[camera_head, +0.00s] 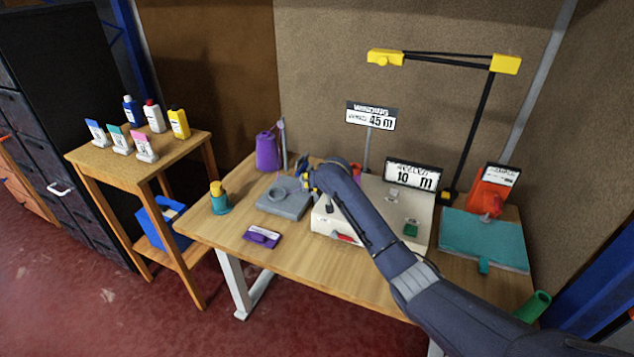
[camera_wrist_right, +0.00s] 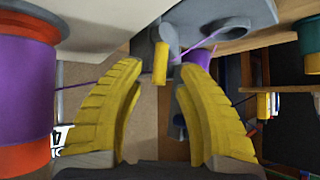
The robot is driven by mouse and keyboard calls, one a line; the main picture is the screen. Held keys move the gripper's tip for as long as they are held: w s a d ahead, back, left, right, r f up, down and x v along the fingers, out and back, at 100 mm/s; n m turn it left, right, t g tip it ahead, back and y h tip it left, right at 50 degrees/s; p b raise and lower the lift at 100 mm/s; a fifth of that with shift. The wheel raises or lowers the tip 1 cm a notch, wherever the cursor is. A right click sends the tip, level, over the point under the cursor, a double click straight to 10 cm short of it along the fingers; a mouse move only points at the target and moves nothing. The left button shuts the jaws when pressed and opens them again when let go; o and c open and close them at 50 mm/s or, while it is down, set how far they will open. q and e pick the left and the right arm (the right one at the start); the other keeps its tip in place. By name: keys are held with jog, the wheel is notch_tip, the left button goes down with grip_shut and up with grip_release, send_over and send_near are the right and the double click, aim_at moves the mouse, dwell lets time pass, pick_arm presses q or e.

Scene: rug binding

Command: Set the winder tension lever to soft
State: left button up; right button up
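My right gripper (camera_wrist_right: 163,62) is open, its two yellow fingers apart in the right wrist view. A small yellow-tipped lever (camera_wrist_right: 160,68) on a grey mount shows between the fingertips, with a visible gap on both sides. I cannot read its setting. In the head view my right arm reaches across the cream box (camera_head: 325,222), which bears a "10 m" display (camera_head: 412,176). The right gripper (camera_head: 305,180) is beside a grey block (camera_head: 285,206); the lever cannot be made out there. My left gripper is not in view.
A purple and orange spool (camera_wrist_right: 25,100) is close on the left in the wrist view, with purple thread crossing behind the fingers. A purple jug-like object (camera_head: 267,152), teal bottle (camera_head: 219,200), purple tag (camera_head: 262,237) and teal slab (camera_head: 480,240) are around.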

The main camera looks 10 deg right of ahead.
jog(key=shift+r, duration=0.1)
jog(key=v, duration=1.2)
